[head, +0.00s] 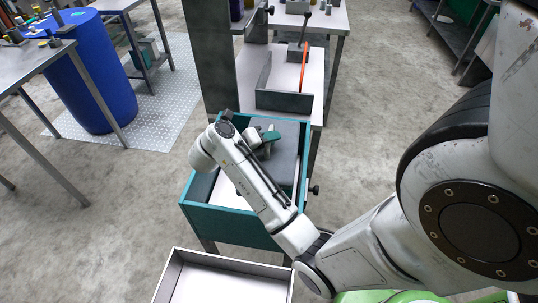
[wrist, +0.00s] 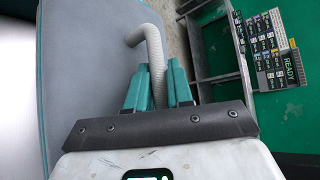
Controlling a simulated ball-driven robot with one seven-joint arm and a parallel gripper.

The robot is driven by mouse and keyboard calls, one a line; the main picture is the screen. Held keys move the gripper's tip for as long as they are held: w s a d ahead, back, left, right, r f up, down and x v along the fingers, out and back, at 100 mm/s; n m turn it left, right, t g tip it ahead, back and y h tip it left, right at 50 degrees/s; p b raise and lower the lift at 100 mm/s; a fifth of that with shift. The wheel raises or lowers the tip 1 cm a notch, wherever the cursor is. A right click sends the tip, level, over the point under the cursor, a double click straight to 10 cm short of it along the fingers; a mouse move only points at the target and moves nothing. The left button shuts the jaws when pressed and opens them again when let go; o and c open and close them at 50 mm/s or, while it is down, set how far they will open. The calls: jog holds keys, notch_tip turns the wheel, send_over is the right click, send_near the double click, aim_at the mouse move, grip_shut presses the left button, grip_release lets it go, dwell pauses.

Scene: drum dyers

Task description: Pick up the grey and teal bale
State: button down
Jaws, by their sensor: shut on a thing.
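The grey and teal bale (head: 287,168) is a grey block inside the teal-walled bin (head: 232,223), partly hidden behind my arm in the head view. In the wrist view its grey face (wrist: 88,60) with a teal edge fills the left side. A pale bent handle (wrist: 152,45) stands out beside that face. My gripper (wrist: 158,82) has its teal fingers on either side of the handle and is shut on it. In the head view my gripper (head: 266,140) is over the bale; the contact there is too small to make out.
An open-topped tray (head: 174,275) stands in front of the bin. A table (head: 322,110) with an upright grey panel is just behind it. A blue drum (head: 92,75) and a metal table (head: 30,62) stand at left. The concrete floor between is clear.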

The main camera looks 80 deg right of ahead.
notch_tip(320, 180, up, 27)
jog(key=p, duration=0.6)
jog(key=shift+p, duration=0.4)
dwell(0.5)
jog(key=shift+w+f, duration=0.1)
dwell(0.5)
